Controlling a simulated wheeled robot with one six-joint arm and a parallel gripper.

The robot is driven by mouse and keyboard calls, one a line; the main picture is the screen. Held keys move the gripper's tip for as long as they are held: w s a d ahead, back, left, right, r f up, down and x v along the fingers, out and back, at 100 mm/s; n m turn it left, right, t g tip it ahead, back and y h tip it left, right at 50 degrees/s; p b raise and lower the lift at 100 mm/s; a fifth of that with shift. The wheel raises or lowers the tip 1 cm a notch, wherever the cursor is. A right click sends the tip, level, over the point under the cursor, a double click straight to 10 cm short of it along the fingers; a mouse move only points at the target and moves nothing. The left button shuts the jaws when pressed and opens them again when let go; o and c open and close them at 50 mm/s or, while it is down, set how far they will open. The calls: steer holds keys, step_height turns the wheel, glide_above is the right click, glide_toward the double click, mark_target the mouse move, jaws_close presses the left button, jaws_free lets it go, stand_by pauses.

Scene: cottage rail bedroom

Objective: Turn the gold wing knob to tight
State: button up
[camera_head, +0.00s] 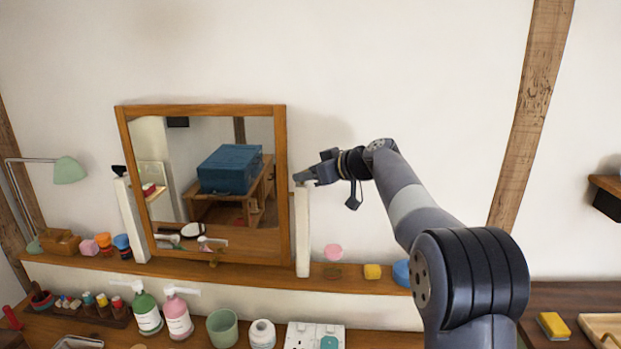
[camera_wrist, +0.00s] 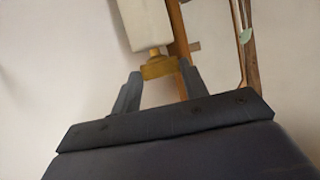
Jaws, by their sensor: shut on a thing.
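The gold wing knob (camera_wrist: 158,68) shows in the wrist view, on a short gold stem below the end of a white post (camera_wrist: 145,22). My gripper (camera_wrist: 159,72) has one finger on each side of the knob and is shut on it. In the head view my gripper (camera_head: 303,179) is at the top of the right white post (camera_head: 303,235), beside the wood-framed mirror (camera_head: 282,200). The gold knob is hidden there behind my gripper. Any tight mark cannot be made out.
The mirror stands on a wooden shelf (camera_head: 320,282) against a white wall. A pink item (camera_head: 333,252), a yellow block (camera_head: 372,271) and a blue item (camera_head: 402,273) sit right of the post. Bottles and cups (camera_head: 178,318) stand below. The wall above is clear.

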steer(key=shift+s+a+f+m+t+h+b, duration=0.1)
steer(key=shift+s+m+t+h+b, duration=0.05)
steer(key=shift+m+t+h+b, duration=0.2)
steer(key=shift+s+a+f+m+t+h+b, duration=0.1)
steer(key=shift+m+t+h+b, duration=0.15)
steer(key=shift+m+t+b, duration=0.2)
steer(key=shift+s+a+r+m+t+h, duration=0.1)
steer(key=shift+r+m+t+h, duration=0.05)
steer(key=shift+m+t+h, duration=0.7)
steer(key=shift+m, duration=0.25)
steer(key=o, duration=1)
steer(key=b+v, duration=0.2)
steer(key=v, duration=0.9)
steer(key=shift+b, duration=0.35)
